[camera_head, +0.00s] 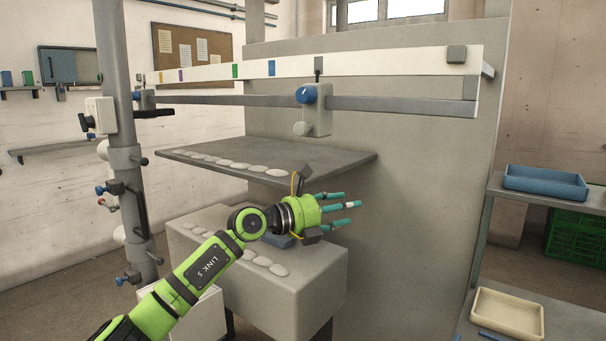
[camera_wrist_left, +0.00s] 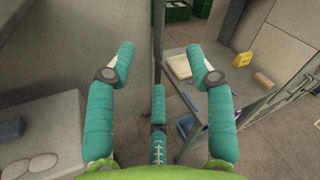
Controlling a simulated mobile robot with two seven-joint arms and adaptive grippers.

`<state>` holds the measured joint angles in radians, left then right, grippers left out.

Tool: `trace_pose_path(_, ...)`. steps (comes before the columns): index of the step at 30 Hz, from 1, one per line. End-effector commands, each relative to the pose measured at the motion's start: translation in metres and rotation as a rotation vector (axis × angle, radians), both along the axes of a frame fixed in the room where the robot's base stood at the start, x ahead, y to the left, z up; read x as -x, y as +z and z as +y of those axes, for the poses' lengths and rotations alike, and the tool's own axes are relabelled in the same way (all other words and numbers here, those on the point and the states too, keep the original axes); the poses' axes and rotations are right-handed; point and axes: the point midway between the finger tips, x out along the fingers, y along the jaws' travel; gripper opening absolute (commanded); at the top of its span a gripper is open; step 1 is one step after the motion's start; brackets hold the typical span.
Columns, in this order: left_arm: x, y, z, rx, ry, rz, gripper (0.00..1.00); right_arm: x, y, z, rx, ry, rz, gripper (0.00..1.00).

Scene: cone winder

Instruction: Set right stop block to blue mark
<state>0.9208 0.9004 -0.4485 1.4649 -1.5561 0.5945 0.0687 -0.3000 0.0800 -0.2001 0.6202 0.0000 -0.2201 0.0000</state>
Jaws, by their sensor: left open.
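The right stop block (camera_head: 318,121), grey with a blue knob and a pale knob below it, sits on the lower grey rail (camera_head: 400,105). Its dark pointer (camera_head: 318,66) stands against the white scale bar (camera_head: 400,66), clearly to the right of the blue mark (camera_head: 271,68). My left gripper (camera_head: 343,208) is open and empty, below and slightly right of the block and apart from it, fingers pointing right. In the left wrist view its teal fingers (camera_wrist_left: 160,72) are spread with nothing between them. My right gripper is in neither view.
A grey shelf (camera_head: 330,157) with pale oval pieces lies between my left gripper and the rail. A grey box (camera_head: 310,285) stands below the gripper. At right, a rack holds a blue tray (camera_head: 545,181) and a cream tray (camera_head: 507,313). A post (camera_head: 115,80) stands left.

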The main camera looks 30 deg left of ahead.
Motion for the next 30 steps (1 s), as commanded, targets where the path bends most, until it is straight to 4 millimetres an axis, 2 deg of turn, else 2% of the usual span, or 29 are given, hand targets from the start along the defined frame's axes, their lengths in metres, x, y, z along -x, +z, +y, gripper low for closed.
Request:
trace_pose_path(1, 0.015, 0.039, 0.010, -0.164, 0.031, -0.084, 0.54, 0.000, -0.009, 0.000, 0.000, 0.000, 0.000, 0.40)
trace_pose_path(3, 0.034, 0.082, 0.026, -0.366, 0.097, -0.167, 0.54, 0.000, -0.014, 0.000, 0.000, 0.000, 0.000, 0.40)
trace_pose_path(6, 0.061, 0.128, 0.048, -0.575, 0.206, -0.247, 0.54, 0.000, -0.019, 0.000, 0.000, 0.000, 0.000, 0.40)
trace_pose_path(9, 0.079, 0.155, 0.069, -0.692, 0.300, -0.276, 0.54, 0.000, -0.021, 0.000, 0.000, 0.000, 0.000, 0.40)
trace_pose_path(12, 0.086, 0.167, 0.089, -0.740, 0.362, -0.263, 0.54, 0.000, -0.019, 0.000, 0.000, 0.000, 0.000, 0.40)
trace_pose_path(14, 0.085, 0.170, 0.093, -0.750, 0.375, -0.258, 0.54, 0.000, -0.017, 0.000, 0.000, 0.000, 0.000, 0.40)
trace_pose_path(24, 0.037, 0.173, 0.089, -0.748, 0.375, -0.257, 0.54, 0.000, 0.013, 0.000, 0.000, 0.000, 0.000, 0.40)
trace_pose_path(30, 0.020, 0.171, 0.088, -0.748, 0.376, -0.260, 0.54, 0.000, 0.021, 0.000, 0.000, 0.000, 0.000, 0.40)
